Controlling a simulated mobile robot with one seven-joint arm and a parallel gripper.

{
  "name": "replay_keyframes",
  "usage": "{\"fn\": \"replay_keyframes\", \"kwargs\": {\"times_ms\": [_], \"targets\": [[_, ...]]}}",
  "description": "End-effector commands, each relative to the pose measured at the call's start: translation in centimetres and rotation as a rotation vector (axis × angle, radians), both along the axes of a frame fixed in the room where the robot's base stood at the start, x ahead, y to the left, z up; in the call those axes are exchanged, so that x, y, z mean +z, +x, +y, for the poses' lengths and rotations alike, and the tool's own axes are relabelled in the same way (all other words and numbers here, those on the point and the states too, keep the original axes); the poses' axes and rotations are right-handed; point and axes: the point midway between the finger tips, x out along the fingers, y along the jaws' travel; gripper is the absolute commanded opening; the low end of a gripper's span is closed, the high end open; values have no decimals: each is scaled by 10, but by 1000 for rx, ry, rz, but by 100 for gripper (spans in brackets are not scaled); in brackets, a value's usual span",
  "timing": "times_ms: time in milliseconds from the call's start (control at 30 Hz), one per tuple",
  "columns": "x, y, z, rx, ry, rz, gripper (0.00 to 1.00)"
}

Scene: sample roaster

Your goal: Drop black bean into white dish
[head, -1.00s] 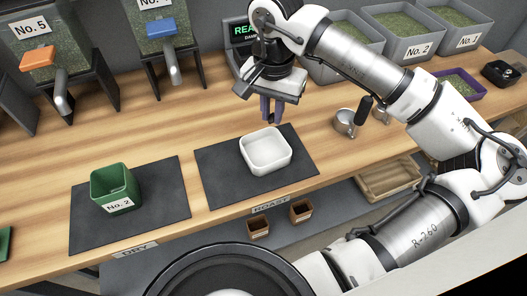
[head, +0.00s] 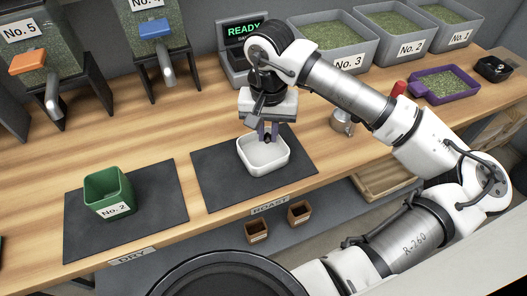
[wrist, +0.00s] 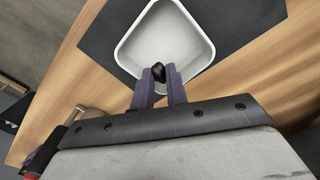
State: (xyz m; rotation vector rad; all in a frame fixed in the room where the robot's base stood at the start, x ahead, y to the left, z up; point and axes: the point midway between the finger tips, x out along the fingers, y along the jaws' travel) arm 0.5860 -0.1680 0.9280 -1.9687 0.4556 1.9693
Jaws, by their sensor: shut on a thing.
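The white dish (head: 254,166) is a square, round-cornered bowl on the right-hand dark mat. It looks empty in both views; in the wrist view (wrist: 146,42) it fills the top middle. My gripper (head: 267,132) is at the back part of the dish, its purple fingers pointing down. In the wrist view the fingers (wrist: 158,80) are shut on a small black bean (wrist: 158,71), which shows between their tips, over the near corner of the dish. I cannot tell the exact height of the bean above the dish floor.
The dark mat (head: 213,186) lies under the dish. A green No. 2 bin (head: 108,190) stands on the left mat. A metal cup (head: 342,122) is right of my gripper. A purple tray (head: 445,85) and grey bins stand at the back right.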

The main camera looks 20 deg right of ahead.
Motion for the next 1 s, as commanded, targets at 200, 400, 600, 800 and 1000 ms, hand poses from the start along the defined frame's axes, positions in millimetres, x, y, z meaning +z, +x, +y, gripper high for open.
{"fn": "replay_keyframes", "kwargs": {"times_ms": [200,400,600,800,1000], "targets": [[0,0,0,-1,0,0,0],[0,0,0,-1,0,0,39],[0,0,0,-1,0,0,40],[8,1,-1,-2,-2,-1,40],[45,1,-1,-3,-4,-4,40]]}}
